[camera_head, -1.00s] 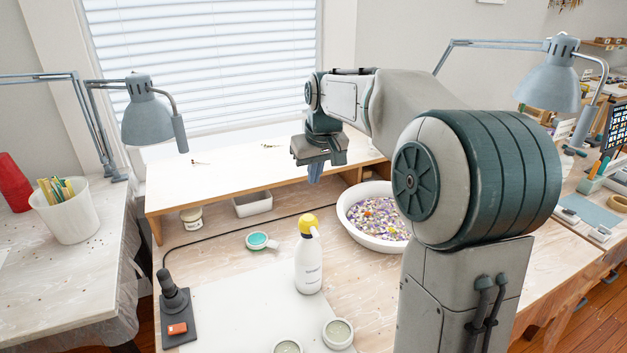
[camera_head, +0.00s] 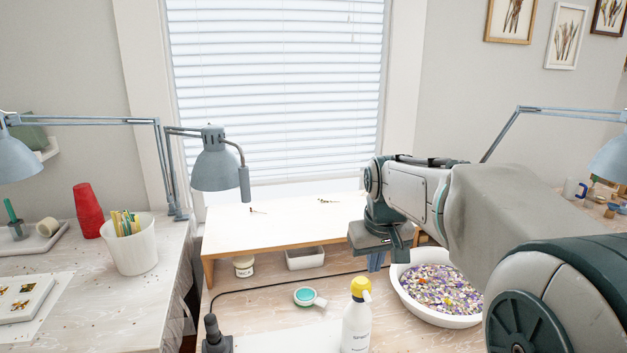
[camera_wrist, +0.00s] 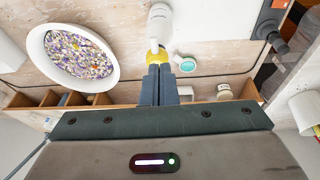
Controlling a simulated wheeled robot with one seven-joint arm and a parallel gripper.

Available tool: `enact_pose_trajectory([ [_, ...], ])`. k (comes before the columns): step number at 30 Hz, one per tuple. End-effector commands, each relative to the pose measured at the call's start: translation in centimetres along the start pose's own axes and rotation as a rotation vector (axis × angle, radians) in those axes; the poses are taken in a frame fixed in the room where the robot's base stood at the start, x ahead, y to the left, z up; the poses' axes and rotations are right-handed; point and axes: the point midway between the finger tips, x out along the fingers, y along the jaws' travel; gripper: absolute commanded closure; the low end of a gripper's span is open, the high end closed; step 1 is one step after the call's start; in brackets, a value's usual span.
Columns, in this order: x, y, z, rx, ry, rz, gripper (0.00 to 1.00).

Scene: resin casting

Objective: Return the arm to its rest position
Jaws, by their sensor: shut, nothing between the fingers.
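My gripper (camera_head: 376,261) hangs from my bent arm at the right of the head view, pointing down in front of the raised wooden shelf (camera_head: 222,268). In the wrist view my gripper (camera_wrist: 158,70) shows its two fingers together with nothing between them. A white bowl of colourful bits (camera_head: 398,290) stands just right of it in the head view, and the bowl also shows in the wrist view (camera_wrist: 36,55). A white bottle with a yellow cap (camera_head: 356,325) stands nearer than the gripper in the head view. I see no contact between the gripper and any object.
A teal-filled cup (camera_head: 305,297), a lidded jar (camera_head: 244,266) and a white tray (camera_head: 305,259) are on the bench near the shelf. A grey lamp (camera_head: 216,165) stands at the left. A white bin with sticks (camera_head: 136,250) is on the left table.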

Motion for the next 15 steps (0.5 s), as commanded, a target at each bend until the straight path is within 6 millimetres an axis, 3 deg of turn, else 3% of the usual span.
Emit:
enact_pose_trajectory([
  [1,-0.4,-0.6,2.2,0.008,-0.002,0.012,1.00],
  [9,-0.4,-2.1,13.4,0.083,-0.010,0.027,1.00],
  [15,0.8,-2.9,19.9,0.132,-0.010,0.001,1.00],
])
